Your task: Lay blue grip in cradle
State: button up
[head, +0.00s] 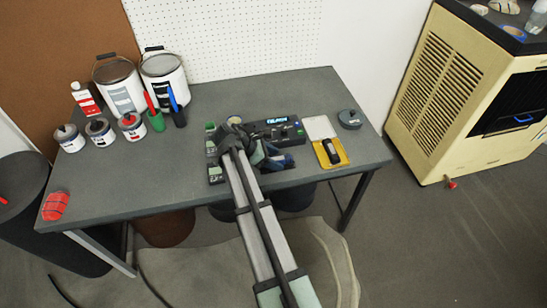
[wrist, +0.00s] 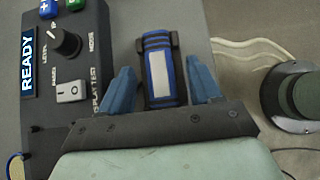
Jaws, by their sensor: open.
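The blue grip (wrist: 164,88), a blue block with a pale panel on its face, shows in the wrist view just beyond my gripper (wrist: 162,82). Two blue fingers stand open on either side of it. In the head view my gripper (head: 277,160) is low beside the control box, and my arm hides much of this spot.
The control box (head: 276,130) with a lit READY display stands beside the gripper. A yellow tray (head: 342,158) holding a black item and a round grey tin (head: 350,119) are to the right. Cans and paint buckets (head: 118,88) stand at the back left. The left-centre tabletop is clear.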

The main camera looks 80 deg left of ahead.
jog(key=v, duration=1.3)
jog(key=shift+s+r, duration=0.25)
jog(key=shift+s, duration=0.05)
jog(key=shift+w, duration=0.1)
